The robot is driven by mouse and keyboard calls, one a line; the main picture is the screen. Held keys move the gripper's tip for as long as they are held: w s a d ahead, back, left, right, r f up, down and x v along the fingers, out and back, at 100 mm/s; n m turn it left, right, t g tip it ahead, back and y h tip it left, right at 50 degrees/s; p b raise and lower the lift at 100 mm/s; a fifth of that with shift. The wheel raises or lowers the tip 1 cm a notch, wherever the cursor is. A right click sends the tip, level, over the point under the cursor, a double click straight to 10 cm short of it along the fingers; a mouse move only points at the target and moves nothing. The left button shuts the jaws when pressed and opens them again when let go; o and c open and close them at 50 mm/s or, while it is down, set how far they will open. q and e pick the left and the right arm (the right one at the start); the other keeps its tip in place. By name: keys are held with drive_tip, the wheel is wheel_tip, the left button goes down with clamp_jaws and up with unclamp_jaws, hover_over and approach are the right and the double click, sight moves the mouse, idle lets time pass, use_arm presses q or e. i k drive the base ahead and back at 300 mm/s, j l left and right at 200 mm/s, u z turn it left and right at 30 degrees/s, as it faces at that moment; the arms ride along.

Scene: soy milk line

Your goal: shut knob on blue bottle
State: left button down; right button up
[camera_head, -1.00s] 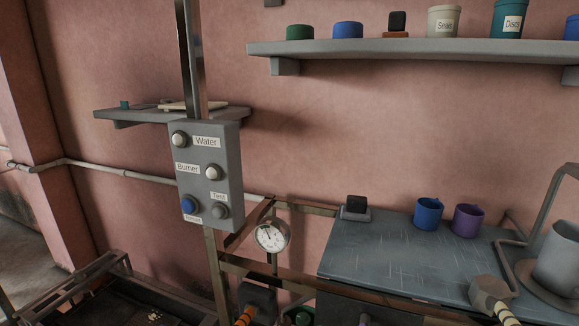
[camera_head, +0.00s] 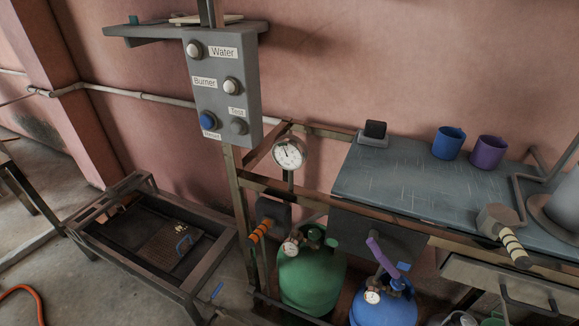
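The blue bottle (camera_head: 385,310) stands on the floor below the grey worktop, at the bottom of the head view; its lower part is cut off by the picture edge. On its top are a small blue knob-like piece (camera_head: 403,266), a small round gauge (camera_head: 372,297) and a purple bar-shaped piece (camera_head: 382,255) slanting up to the left. I cannot tell from here how far the knob is turned. Neither of my grippers shows in the view.
A green bottle (camera_head: 312,282) stands left of the blue one. A metal frame bears a gauge (camera_head: 289,153), a button panel (camera_head: 222,92) and an orange-striped handle (camera_head: 259,231). The worktop (camera_head: 395,180) overhangs behind the bottles. A drawer (camera_head: 510,285) is at right.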

sight(399, 284)
drive_tip(key=z, duration=1)
